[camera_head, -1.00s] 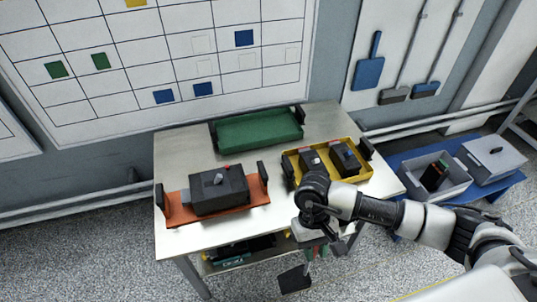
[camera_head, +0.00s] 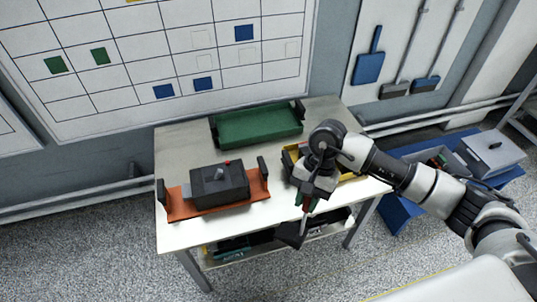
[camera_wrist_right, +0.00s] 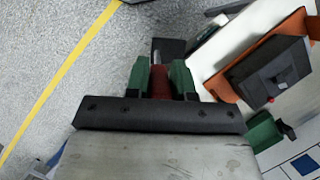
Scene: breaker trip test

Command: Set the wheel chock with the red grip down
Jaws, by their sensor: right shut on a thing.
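The wheel chock (camera_head: 291,234) is a dark wedge with a red grip (camera_head: 305,205). My right gripper (camera_head: 311,199) is shut on the red grip, and the chock hangs below it in the air. In the head view the chock overlaps the table's front edge and the lower shelf. In the right wrist view, the green fingertips (camera_wrist_right: 161,80) are closed on both sides of the red grip (camera_wrist_right: 158,84). The dark chock (camera_wrist_right: 169,50) shows beyond them, partly hidden. My left gripper is not in view.
The table (camera_head: 180,235) holds an orange tray (camera_head: 183,211) with a dark box (camera_head: 219,185), a green tray (camera_head: 258,128) and a yellow tray (camera_head: 288,157) partly behind my arm. The front strip of tabletop is bare. A grey lidded bin (camera_head: 491,152) stands at the right.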

